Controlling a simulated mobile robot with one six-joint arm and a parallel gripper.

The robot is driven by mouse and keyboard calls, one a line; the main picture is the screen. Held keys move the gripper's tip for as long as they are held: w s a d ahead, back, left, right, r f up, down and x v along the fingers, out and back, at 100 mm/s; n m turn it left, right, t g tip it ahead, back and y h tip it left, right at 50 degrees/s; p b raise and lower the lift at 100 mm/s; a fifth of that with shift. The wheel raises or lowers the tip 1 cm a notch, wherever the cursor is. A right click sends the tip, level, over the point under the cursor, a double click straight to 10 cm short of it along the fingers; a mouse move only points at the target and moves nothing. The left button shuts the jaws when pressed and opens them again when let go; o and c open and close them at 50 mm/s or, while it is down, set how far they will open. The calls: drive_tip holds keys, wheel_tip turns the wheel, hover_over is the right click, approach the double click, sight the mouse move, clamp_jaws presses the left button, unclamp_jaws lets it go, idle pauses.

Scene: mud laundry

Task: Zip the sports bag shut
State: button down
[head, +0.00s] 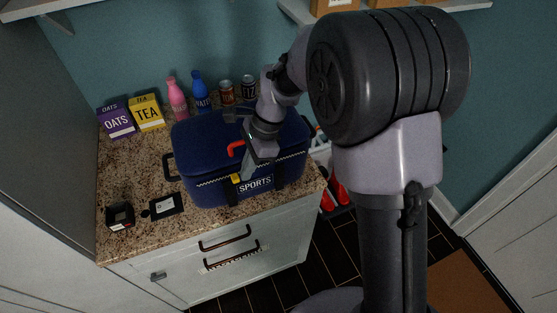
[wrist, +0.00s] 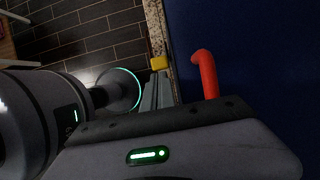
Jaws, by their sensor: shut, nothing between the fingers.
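The dark blue sports bag (head: 215,150) stands on the speckled counter, its SPORTS label facing front. A pale toothed zip line (head: 212,183) runs along its upper front edge. A small yellow tab (head: 236,178) sits on that line left of the label and also shows in the wrist view (wrist: 159,62). My gripper (head: 247,174) is shut and empty, its tips close beside the tab; contact cannot be told. In the wrist view my grey fingers (wrist: 158,88) point at the tab. A red hooked piece (wrist: 206,75) rises beside them; what it is fixed to is unclear.
An oats box (head: 117,121), tea box (head: 147,112), pink bottle (head: 177,98), blue bottle (head: 200,92) and cans (head: 227,92) stand behind the bag. The counter's front edge is close to the bag.

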sight(231, 175)
drive_tip(key=s+a, duration=0.2)
drive_tip(key=a, duration=0.5)
drive_tip(key=shift+s+a, duration=0.25)
drive_tip(key=shift+a, duration=0.15)
drive_tip(key=d, duration=0.2)
drive_tip(key=w+d, duration=0.1)
drive_tip(key=shift+w+d+r+p, duration=0.1)
drive_tip(key=shift+w+d+p, duration=0.05)
drive_tip(key=shift+d+p, duration=0.25)
drive_tip(key=p+v, duration=0.2)
drive_tip(key=v, duration=0.8)
